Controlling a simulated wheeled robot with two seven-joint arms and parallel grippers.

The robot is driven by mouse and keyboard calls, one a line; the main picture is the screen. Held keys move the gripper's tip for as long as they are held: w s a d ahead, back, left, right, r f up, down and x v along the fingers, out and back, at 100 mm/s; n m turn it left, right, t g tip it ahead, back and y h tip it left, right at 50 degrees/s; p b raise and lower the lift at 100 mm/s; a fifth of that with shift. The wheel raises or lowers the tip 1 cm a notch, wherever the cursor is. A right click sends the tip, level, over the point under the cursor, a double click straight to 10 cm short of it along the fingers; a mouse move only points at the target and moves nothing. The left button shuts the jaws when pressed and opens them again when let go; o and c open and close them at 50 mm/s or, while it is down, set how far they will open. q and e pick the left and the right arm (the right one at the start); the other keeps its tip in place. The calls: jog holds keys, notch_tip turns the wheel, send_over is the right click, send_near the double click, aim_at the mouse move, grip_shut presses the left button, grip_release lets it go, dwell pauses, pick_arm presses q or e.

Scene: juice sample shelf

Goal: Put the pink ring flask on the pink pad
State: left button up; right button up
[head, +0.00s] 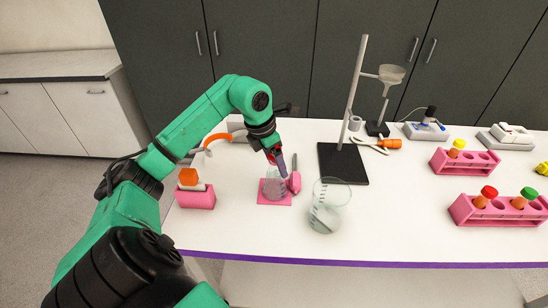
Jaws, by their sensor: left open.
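The clear flask (273,188) stands upright over the pink pad (284,201) near the front left of the white table, and appears to rest on it. Its neck and ring are largely hidden by my left gripper. My left gripper (276,163) comes down from above and is around or just beside the flask's neck; I cannot tell which. It is open. A slim pink object (295,182) is right beside the flask, on its right. My right gripper is not in view.
A large clear beaker (326,212) stands close to the right of the pad. A ring stand (342,165) is behind it. A pink block (196,199) with an orange-topped item is to the left. Pink tube racks (497,212) stand at the right. The front edge is purple.

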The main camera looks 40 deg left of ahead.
pick_arm(q)
jog(key=shift+r, duration=0.35)
jog(key=v, duration=1.1)
jog(key=shift+s+r, duration=0.15)
jog(key=shift+r, duration=0.15)
